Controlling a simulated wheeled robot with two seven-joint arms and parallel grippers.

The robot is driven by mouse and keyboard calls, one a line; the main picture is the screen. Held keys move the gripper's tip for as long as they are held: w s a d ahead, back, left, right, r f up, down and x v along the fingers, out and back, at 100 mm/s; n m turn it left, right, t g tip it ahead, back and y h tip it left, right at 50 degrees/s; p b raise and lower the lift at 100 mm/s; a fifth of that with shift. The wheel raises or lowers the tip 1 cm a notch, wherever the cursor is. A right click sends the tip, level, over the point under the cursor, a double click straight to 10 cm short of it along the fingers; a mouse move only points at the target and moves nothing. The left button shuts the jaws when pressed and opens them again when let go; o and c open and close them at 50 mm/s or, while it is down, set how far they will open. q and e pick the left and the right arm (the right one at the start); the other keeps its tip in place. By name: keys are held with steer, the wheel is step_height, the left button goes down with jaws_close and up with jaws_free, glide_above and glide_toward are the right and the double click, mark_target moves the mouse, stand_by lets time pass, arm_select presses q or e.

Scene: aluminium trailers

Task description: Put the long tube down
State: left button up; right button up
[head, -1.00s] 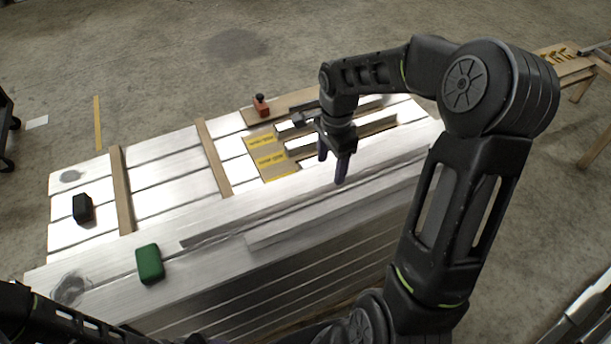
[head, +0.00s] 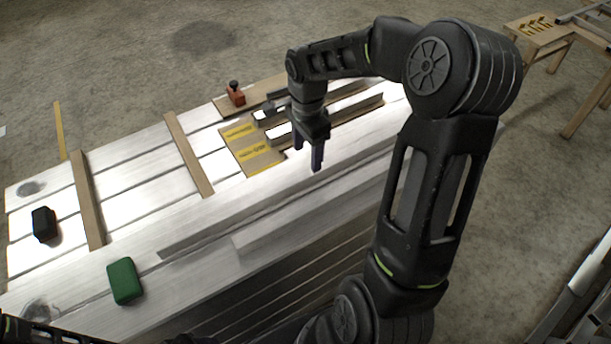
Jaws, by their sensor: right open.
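My right gripper (head: 308,166) is open, its two dark purple fingers pointing down. No object shows between them. It is in front of a brown board with yellow labels (head: 256,152) on the trailer. Long metal tubes lie side by side on the board; the nearer one (head: 350,113) runs up to the right from behind my gripper, and another (head: 350,89) lies behind it. Their near parts are partly hidden by my right gripper and wrist. I cannot tell for sure which one is the long tube. My left arm shows only at the bottom left corner; its gripper is out of view.
The aluminium trailer bed (head: 130,184) has wooden strips across it. A green block (head: 124,281) and a black block (head: 44,224) lie at its left. A red block with a black knob (head: 236,95) stands behind the board. A wooden stand (head: 538,36) is at the upper right.

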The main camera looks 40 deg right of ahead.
mark_target(306, 171)
steer(key=shift+f, duration=1.3)
steer(key=shift+w+a+f+p, duration=0.1)
steer(key=shift+f+p, duration=0.55)
steer(key=shift+f, duration=2)
jaws_close()
steer(key=shift+r, duration=0.1)
